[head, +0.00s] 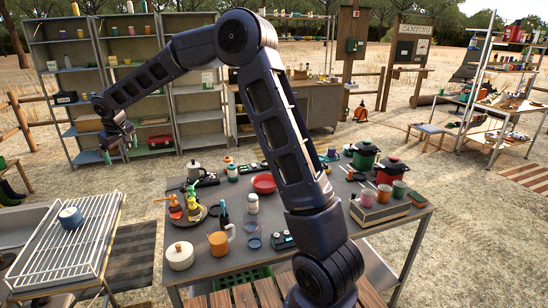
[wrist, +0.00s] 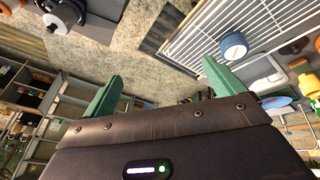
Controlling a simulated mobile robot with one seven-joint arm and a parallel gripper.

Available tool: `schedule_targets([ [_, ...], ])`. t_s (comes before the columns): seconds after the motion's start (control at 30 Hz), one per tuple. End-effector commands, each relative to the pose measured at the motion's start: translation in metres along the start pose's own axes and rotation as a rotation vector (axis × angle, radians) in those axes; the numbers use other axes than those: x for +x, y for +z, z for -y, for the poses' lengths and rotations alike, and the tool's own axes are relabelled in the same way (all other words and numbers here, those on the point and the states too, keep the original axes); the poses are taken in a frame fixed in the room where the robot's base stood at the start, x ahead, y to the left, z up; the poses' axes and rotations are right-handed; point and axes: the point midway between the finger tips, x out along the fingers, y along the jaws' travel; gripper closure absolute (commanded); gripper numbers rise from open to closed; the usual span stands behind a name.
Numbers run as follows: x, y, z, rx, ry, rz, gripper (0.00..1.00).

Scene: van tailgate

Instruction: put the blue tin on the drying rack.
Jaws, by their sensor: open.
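The blue tin (head: 70,217) stands on the white wire drying rack (head: 88,246) at the left of the head view, near the rack's far end. In the wrist view the blue tin (wrist: 233,46) shows on the rack's white wires (wrist: 192,28), right of centre. My gripper (head: 119,150) is raised above and beyond the rack, in front of the shelves. Its green fingers are spread with nothing between them in the wrist view (wrist: 161,72). It is apart from the tin.
A grey table (head: 345,235) right of the rack carries a cream pot (head: 180,256), an orange mug (head: 218,243), a red bowl (head: 264,184), bottles and lidded pots. Tall metal shelves (head: 194,104) stand behind my gripper. Bare rack wires surround the tin.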

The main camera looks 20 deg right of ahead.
Motion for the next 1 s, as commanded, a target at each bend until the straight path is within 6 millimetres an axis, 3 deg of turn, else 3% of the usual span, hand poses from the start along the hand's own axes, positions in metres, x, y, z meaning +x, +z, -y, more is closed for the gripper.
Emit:
schedule_targets([
  [0.03,-0.015,0.013,-0.017,0.015,0.02,0.004,0.06],
  [0.2,-0.055,0.06,-0.062,0.07,0.071,0.026,0.06],
  [0.5,-0.121,0.157,-0.127,0.191,0.141,0.06,0.06],
  [0.8,-0.178,0.265,-0.166,0.334,0.183,0.083,0.06],
  [1.0,-0.208,0.34,-0.176,0.438,0.195,0.087,0.06],
])
